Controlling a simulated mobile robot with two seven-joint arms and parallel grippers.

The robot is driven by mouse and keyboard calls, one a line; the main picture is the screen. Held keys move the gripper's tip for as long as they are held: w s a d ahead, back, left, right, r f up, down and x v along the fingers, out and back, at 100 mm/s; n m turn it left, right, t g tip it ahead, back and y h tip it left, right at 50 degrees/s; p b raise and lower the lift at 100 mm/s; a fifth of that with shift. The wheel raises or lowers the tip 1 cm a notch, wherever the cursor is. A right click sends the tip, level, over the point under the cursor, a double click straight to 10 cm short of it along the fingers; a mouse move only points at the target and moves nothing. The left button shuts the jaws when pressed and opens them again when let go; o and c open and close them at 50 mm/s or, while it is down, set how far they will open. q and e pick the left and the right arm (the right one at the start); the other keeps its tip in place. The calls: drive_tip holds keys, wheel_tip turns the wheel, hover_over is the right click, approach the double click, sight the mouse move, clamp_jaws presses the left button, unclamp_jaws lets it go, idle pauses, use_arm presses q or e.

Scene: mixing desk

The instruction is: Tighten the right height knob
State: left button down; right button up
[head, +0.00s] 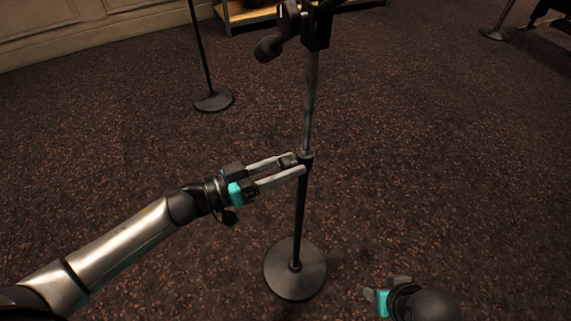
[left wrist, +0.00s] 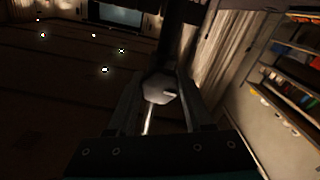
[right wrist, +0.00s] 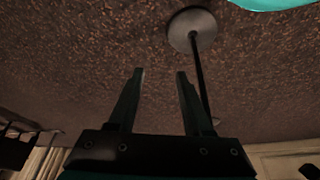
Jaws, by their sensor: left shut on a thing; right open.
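A black microphone stand (head: 301,215) rises upright from a round base (head: 296,270) in the middle of the head view. Its height knob (head: 306,158) sits at the joint between the lighter upper tube and the dark lower tube. My left gripper (head: 300,164) reaches in from the left and is shut on the knob; its fingers partly hide it. In the left wrist view the faceted knob (left wrist: 158,89) shows between the two fingers. My right gripper (head: 374,295) is low at the right, apart from the stand. In the right wrist view it is open and empty (right wrist: 160,73).
A second stand (head: 213,99) is farther back at the left. A wooden shelf unit (head: 245,14) is at the back, and another round base (head: 492,33) at the far right. The carpet right of the stand is clear.

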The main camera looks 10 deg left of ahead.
drive_tip(key=shift+r, duration=0.1)
use_arm(q)
drive_tip(key=m+p, duration=0.2)
drive_tip(key=m, duration=0.1)
drive_tip(key=shift+m+p, duration=0.5)
drive_tip(key=shift+m, duration=0.9)
use_arm(e)
wheel_tip(320, 180, down, 6)
drive_tip(key=s+g, duration=0.1)
drive_tip(key=s, duration=0.1)
drive_tip(key=shift+d, duration=0.15)
use_arm(q)
drive_tip(key=shift+c, duration=1.5)
unclamp_jaws()
drive_tip(key=shift+a, duration=0.1)
drive_tip(key=shift+s+a, duration=0.2)
drive_tip(key=shift+a, duration=0.05)
drive_tip(key=p+v, duration=0.3)
drive_tip(key=v, duration=1.1)
drive_tip(key=shift+s+a, duration=0.2)
use_arm(e)
drive_tip(key=s+d+f, duration=0.1)
drive_tip(key=s+f, duration=0.2)
drive_tip(key=f, duration=0.3)
drive_tip(key=shift+d+f+g, duration=0.2)
drive_tip(key=shift+d+g, duration=0.1)
